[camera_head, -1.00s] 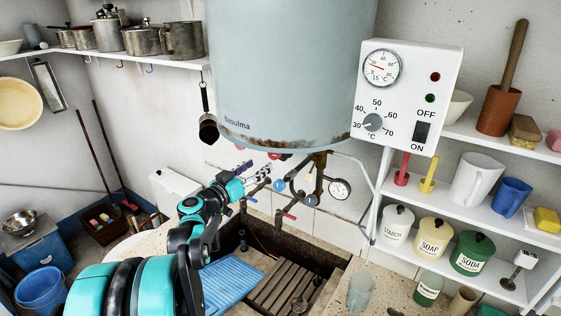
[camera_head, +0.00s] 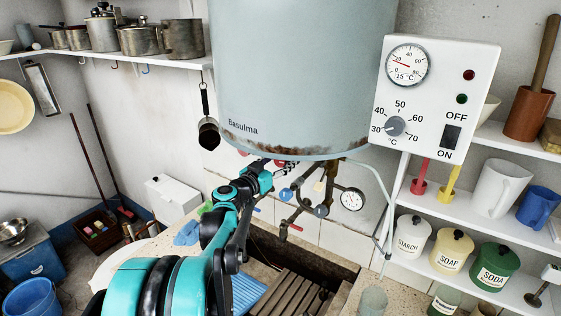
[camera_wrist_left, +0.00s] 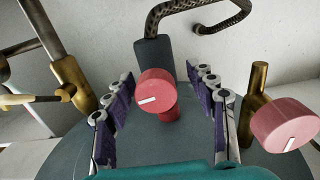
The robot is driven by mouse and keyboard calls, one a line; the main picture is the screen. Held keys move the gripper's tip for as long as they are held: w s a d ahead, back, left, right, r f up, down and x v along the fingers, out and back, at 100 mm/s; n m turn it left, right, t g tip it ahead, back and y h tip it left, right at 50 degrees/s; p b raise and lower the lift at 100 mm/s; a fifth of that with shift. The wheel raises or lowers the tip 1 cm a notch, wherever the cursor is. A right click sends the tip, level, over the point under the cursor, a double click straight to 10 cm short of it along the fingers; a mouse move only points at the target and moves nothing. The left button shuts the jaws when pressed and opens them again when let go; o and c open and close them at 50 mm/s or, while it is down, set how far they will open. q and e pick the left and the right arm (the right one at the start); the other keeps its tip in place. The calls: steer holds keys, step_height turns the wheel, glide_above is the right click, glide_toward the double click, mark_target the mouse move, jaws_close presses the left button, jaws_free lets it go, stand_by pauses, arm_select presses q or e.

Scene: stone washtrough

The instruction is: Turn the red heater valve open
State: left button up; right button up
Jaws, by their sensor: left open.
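A round red knob with a white mark (camera_wrist_left: 154,88) sits in the middle of the left wrist view, in front of the heater's grey-blue underside. My left gripper (camera_wrist_left: 167,80) is open, its purple-padded fingers on either side of this knob with gaps showing. A second red knob (camera_wrist_left: 284,124) on a brass fitting is outside the right finger. In the head view my left gripper (camera_head: 284,166) reaches under the heater tank (camera_head: 290,80); its fingertips and the knob between them are mostly hidden. My right gripper is not in view.
Pipes with blue knobs (camera_head: 285,193), a red lever (camera_head: 294,227) and a pressure gauge (camera_head: 352,200) hang right of my gripper. The control box (camera_head: 434,98) is farther right. The trough (camera_head: 300,265) lies below. A brass pipe (camera_wrist_left: 70,75) stands left in the wrist view.

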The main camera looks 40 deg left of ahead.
arm_select(q)
steer(key=shift+s+d+r, duration=0.25)
steer(key=shift+d, duration=0.15)
steer(key=shift+c, duration=0.2)
steer(key=shift+w+f, duration=0.1)
steer(key=shift+w, duration=0.05)
steer(key=c, duration=0.6)
steer(key=shift+w+a, duration=0.1)
steer(key=c, duration=0.5)
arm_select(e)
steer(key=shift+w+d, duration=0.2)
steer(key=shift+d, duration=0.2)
